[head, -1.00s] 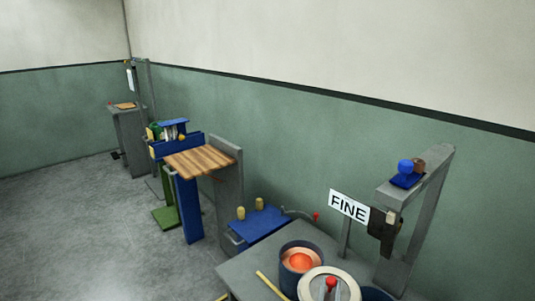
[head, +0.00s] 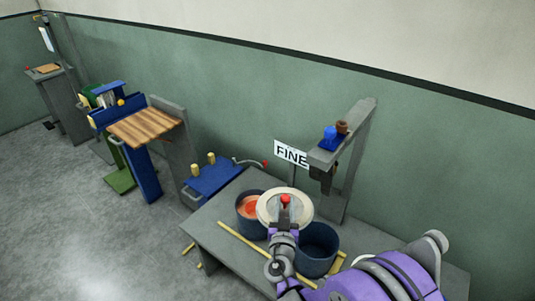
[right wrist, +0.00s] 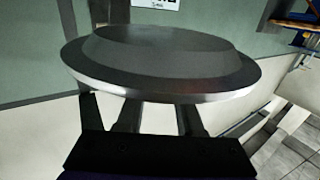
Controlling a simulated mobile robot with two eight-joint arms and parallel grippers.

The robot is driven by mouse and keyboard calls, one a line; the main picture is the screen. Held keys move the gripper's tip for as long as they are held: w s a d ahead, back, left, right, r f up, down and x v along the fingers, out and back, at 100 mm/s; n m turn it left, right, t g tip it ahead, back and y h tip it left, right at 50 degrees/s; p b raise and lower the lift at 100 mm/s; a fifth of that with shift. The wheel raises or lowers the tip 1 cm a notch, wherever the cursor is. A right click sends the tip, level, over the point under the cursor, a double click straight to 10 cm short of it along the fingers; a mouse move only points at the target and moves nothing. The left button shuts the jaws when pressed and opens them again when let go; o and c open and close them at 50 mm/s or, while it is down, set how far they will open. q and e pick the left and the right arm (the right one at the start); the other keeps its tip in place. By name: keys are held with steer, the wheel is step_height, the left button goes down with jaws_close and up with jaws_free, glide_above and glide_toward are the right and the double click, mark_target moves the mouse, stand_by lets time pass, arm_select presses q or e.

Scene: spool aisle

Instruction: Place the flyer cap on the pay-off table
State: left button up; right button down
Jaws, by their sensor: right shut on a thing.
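The flyer cap (head: 265,209) is a round pale disc with a red knob at its middle. My right gripper (head: 285,213) is shut on the cap. In the right wrist view the cap (right wrist: 160,68) looks like a grey stepped disc just beyond the fingers (right wrist: 157,117). The cap is over the grey pay-off table (head: 212,227) and overlaps parts of two round pots in the picture. I cannot tell its height above them. My left gripper is not in view.
A pot with a copper and orange inside (head: 247,213) and an open dark blue pot (head: 318,254) stand on the table. A yellow bar (head: 255,245) lies there. Behind are the FINE sign (head: 290,153) and a grey post (head: 355,160). A wooden-topped stand (head: 145,127) is left.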

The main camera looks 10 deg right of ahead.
mark_target(303, 216)
steer(key=d+f+b, duration=0.2)
steer(key=d+f+m+h+b, duration=0.1)
steer(key=d+f+b, duration=0.1)
steer(key=s+d+f+g+h+b, duration=0.1)
steer(key=d+f+b, duration=0.1)
steer(key=shift+f+m, duration=0.15)
steer(key=shift+m, duration=0.15)
arm_select(q)
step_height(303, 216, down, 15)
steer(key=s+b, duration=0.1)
steer(key=b, duration=0.5)
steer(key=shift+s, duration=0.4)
arm_select(e)
steer(key=d+f+m+g+h, duration=0.1)
steer(key=d+f+m+h, duration=0.1)
steer(key=d, duration=0.5)
step_height(303, 216, down, 2)
steer(key=shift+w+f+g+h, duration=0.15)
steer(key=shift+g+h, duration=0.15)
steer(key=shift+h, duration=0.2)
arm_select(q)
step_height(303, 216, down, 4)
steer(key=b, duration=0.3)
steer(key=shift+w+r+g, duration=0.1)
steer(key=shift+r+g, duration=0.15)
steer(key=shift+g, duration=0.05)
arm_select(e)
step_height(303, 216, down, 10)
steer(key=shift+r, duration=0.25)
